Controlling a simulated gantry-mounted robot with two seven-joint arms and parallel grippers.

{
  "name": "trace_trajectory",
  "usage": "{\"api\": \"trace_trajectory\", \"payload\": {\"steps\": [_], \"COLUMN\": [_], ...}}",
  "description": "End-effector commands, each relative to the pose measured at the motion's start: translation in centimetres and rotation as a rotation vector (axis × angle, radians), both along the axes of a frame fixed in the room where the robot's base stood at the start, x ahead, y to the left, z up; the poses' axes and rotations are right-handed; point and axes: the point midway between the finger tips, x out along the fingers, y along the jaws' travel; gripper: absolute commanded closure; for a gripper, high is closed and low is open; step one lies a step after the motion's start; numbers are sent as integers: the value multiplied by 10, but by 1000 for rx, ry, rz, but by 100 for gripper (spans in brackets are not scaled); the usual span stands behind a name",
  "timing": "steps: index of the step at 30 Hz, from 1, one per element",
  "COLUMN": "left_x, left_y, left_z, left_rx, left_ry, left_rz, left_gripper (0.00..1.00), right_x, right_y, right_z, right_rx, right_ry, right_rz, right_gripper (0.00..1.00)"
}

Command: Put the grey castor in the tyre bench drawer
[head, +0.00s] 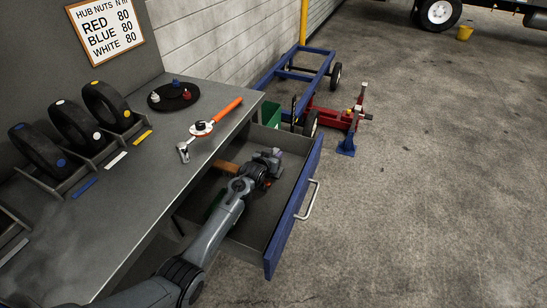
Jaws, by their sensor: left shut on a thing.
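The tyre bench drawer (292,212) stands pulled out from the grey bench, with a blue front and a metal handle. My left arm reaches over the bench's front edge, and my left gripper (272,160) is over the inside of the drawer, near its far right part. The gripper is shut on a small greyish thing, which fits the grey castor (276,152); the fingers hide most of it. I cannot tell whether it touches the drawer floor. My right gripper is not in view.
An orange-brown thing (226,166) lies in the drawer, and a green thing is partly hidden by my arm. On the bench are an orange-handled wrench (215,118), a black dish of hub nuts (173,97) and three tyres (75,124). A blue cart (295,73) and red jack (335,117) stand beyond.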

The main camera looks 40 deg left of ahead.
Motion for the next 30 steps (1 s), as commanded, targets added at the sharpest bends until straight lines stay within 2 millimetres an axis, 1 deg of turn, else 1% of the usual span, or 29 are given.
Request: {"api": "trace_trajectory", "payload": {"steps": [7,12,13,15,18,26,30], "left_x": [1,1,0,0,0,0,-1], "left_y": [0,1,0,0,0,0,0], "left_z": [2,-2,-4,-4,-4,-3,1], "left_rx": [2,2,1,1,0,1,0], "left_ry": [-6,-5,-2,-2,-1,-2,-1], "left_rz": [0,1,0,0,0,1,0], "left_gripper": [100,100,64,53,40,40,40], "right_x": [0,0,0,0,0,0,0], "right_y": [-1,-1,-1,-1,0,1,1], "right_z": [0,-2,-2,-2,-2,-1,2], "right_rx": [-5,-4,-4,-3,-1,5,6], "right_ry": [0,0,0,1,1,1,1], "right_rz": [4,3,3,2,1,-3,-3], "right_gripper": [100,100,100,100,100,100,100]}}
